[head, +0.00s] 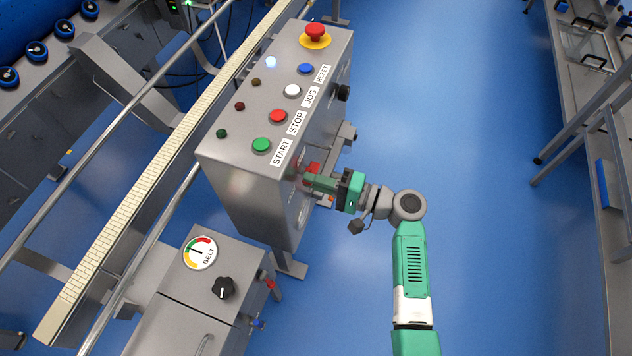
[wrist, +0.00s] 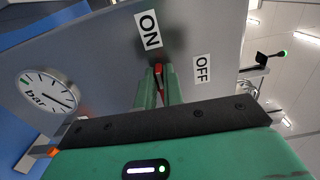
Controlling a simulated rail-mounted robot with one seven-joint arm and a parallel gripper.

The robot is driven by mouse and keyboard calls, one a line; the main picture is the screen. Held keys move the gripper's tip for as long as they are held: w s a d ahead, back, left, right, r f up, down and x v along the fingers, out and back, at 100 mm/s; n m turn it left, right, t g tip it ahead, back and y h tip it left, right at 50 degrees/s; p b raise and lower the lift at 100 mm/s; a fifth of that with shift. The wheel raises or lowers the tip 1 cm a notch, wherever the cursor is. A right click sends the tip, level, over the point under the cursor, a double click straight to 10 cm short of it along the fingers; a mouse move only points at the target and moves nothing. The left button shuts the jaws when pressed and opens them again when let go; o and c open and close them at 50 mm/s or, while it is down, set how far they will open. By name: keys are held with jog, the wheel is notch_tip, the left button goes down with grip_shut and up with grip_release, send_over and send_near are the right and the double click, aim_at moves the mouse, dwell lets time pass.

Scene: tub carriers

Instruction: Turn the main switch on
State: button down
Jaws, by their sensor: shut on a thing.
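The main switch is a red handle (head: 313,168) on the side face of the steel control box (head: 235,185). In the wrist view the red handle (wrist: 158,69) shows between my fingertips, below the ON label (wrist: 149,30) and to the left of the OFF label (wrist: 202,68). My gripper (head: 309,181) reaches the box from the right and is shut on the handle; in the wrist view its two green fingers (wrist: 160,88) are on either side of it. The fingers hide much of the handle, so I cannot tell its exact setting.
The box top carries a red mushroom button (head: 315,32), green START (head: 262,145) and red STOP (head: 278,116) buttons. A black knob (head: 342,92) sticks out of the same side. A belt gauge cabinet (head: 200,253) stands nearer. Blue floor (head: 480,200) at right is clear.

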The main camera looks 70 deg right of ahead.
jog(key=shift+f, duration=0.1)
dwell(0.4)
jog(key=c, duration=1.5)
grip_release()
jog(key=s+p, duration=0.2)
jog(key=s, duration=0.6)
jog(key=shift+d, duration=0.1)
jog(key=shift+w, duration=0.1)
